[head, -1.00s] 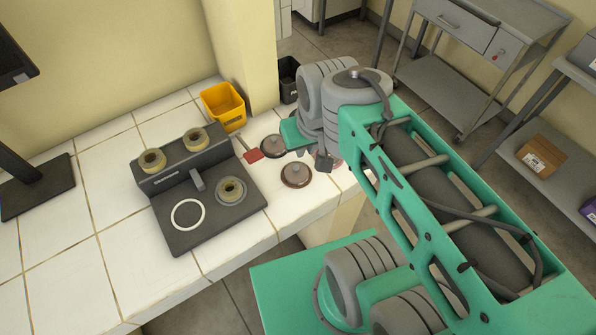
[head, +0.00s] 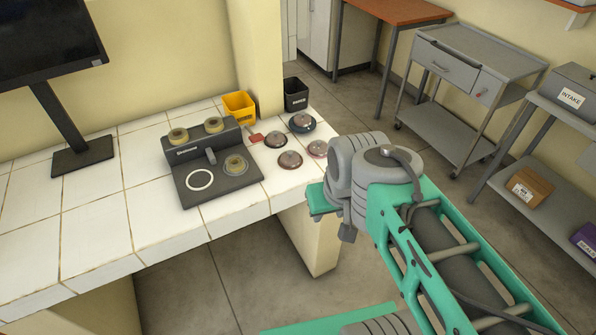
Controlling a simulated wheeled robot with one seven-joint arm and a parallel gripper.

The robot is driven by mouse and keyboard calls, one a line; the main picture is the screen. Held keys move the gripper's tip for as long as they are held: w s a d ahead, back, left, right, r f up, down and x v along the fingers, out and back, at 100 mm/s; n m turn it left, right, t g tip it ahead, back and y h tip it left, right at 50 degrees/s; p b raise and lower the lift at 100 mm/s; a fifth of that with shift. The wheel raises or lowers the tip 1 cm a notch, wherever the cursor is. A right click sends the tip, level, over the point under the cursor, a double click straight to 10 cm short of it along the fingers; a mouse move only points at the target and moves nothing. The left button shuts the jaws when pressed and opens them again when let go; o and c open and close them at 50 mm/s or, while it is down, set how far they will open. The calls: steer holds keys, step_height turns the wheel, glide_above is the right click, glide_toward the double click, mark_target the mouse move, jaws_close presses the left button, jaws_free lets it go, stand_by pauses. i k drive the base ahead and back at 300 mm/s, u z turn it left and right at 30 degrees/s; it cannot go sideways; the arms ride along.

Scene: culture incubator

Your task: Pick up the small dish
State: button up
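Several round lidded dishes with knobs stand on the white tiled counter: a blue-rimmed dish (head: 302,123) at the back, a dark dish (head: 276,141) at left, a brown dish (head: 290,160) in front and a pinkish dish (head: 318,149) at right. Their sizes look close, so I cannot tell for sure which is the small one. My gripper (head: 347,233) is in front of the counter's right end, over the floor and apart from the dishes. My wrist hides most of it. I cannot see its fingers clearly, and no dish shows in it.
A dark grey device (head: 215,190) with tan rings and a white circle stands left of the dishes. A grey cart (head: 465,70) stands beyond clear floor.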

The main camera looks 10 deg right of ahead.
mark_target(296, 165)
steer(key=z, duration=0.8)
steer(key=i, duration=0.9)
steer(key=u, duration=3.35)
steer(key=i, duration=0.5)
steer(key=z, duration=0.05)
